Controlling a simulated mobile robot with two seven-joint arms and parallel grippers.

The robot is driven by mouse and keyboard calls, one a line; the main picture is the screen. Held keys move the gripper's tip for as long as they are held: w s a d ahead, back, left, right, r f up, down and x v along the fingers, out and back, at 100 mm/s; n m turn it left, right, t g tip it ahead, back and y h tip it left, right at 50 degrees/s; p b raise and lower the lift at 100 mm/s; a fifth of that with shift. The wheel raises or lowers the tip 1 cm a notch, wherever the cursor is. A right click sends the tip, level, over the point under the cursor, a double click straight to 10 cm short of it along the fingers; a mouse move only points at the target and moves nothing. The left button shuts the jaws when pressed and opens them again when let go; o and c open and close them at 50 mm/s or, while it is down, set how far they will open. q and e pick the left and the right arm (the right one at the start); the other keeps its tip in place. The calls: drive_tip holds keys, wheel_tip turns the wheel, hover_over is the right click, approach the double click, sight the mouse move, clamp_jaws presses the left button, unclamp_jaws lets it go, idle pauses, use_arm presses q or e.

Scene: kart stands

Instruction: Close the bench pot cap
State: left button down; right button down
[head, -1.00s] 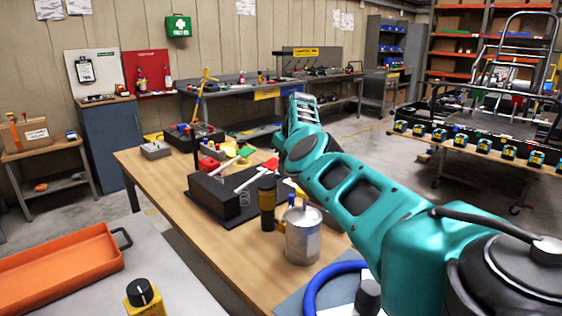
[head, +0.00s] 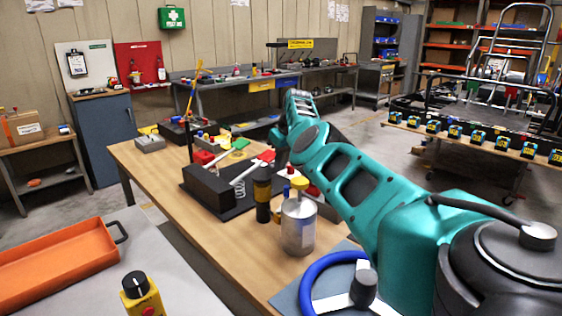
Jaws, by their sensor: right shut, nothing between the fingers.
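A silver metal can (head: 298,228), likely the bench pot, stands upright at the near right of the wooden bench (head: 215,240). A small yellow cap-like piece (head: 300,183) shows right above its top. I cannot tell from this angle whether it is seated on the can. My right arm reaches in from the lower right, its far end pointing away above and beyond the can. My right gripper is shut and empty; its fingertips are hard to make out. My left gripper is not in view.
A black cylinder (head: 263,195) stands close left of the can. Left of it is a black box (head: 208,188) with a white lever and a spring. A blue-rimmed wheel (head: 318,277) lies in front. An orange tray (head: 55,258) sits at lower left. The bench's front left is clear.

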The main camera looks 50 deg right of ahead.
drive_tip(key=shift+w+a+f, duration=0.1)
drive_tip(key=shift+w+a, duration=0.05)
drive_tip(key=shift+a, duration=0.65)
drive_tip(key=d+v, duration=0.1)
drive_tip(key=v, duration=1.2)
drive_tip(key=w+a+r+n+h, duration=0.1)
drive_tip(key=w+a+r, duration=0.1)
drive_tip(key=a+r, duration=0.25)
hover_over(272, 173)
drive_tip(key=shift+g, duration=0.3)
drive_tip(key=f, duration=1.2)
drive_tip(key=shift+w+a, duration=0.1)
drive_tip(key=shift+a, duration=0.25)
drive_tip(key=shift+d+f, duration=0.25)
drive_tip(key=shift+f, duration=0.35)
drive_tip(key=shift+d, duration=0.1)
